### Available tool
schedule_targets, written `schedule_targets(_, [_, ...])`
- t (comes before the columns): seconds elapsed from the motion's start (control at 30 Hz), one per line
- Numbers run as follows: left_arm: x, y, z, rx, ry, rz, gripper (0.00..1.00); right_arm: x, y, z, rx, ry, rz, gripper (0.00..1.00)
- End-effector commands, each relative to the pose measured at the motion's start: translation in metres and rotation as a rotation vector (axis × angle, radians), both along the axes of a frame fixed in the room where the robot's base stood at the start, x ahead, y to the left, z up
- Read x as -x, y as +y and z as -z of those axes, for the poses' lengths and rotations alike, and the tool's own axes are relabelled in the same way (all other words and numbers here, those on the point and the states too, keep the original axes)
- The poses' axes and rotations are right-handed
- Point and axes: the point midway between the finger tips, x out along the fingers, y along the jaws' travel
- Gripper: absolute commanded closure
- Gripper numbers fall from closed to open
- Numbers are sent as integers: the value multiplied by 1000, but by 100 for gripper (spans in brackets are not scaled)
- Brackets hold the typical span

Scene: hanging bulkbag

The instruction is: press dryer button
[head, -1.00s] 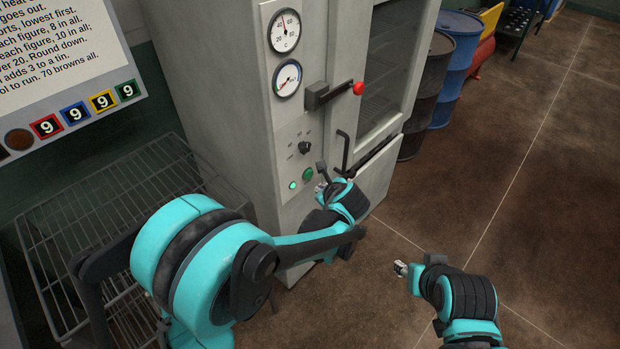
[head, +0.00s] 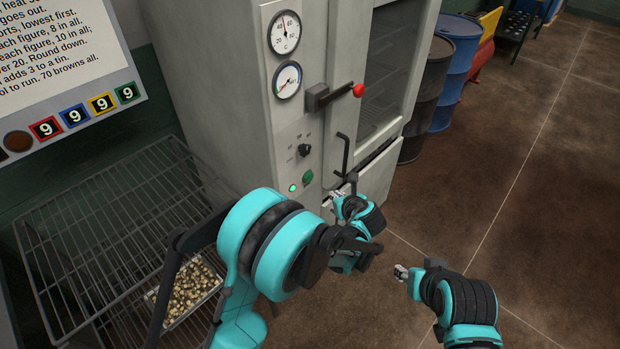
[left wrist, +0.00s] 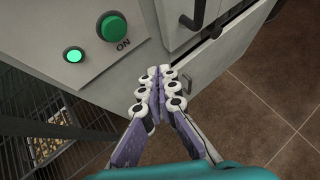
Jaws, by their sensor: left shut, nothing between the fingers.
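The dryer (head: 232,90) is a grey cabinet with two dials, a knob and a door with a red-tipped handle. Its green button (head: 308,177) sits low on the front panel beside a lit green lamp (head: 293,188). In the left wrist view the green button (left wrist: 113,27) has "ON" printed beside it. My left gripper (head: 333,195) is shut and empty, below and right of the button and apart from it. In the left wrist view its fingertips (left wrist: 165,73) are together, in front of the cabinet's lower front. My right gripper (head: 400,271) is over the floor, too small to judge.
A wire rack (head: 95,215) with a tray of small pale pieces (head: 188,295) stands left of the dryer. A black barrel (head: 425,100) and a blue barrel (head: 460,55) stand behind at right. A sign board (head: 60,60) is at upper left. The right floor is clear.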

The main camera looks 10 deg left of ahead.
Motion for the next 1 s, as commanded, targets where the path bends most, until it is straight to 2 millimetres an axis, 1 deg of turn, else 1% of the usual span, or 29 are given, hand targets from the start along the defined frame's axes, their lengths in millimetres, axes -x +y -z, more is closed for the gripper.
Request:
schedule_targets(0.03, [-4,7,0,0,0,-5,100,0,0,-1,0,0,0,60])
schedule_targets(0.23, [-21,31,-1,0,0,-5,100,0,0,-4,0,0,0,60])
schedule_targets(0.4, [-33,47,0,0,1,-4,100,0,0,-3,0,0,0,60])
schedule_targets(0.5, [-38,54,0,1,0,-3,100,0,0,-2,0,0,0,60])
schedule_targets(0.67, [-42,59,0,0,0,-1,100,0,0,-2,0,0,0,60])
schedule_targets(1.0, [-43,59,0,0,0,-1,100,0,0,-2,0,0,0,60])
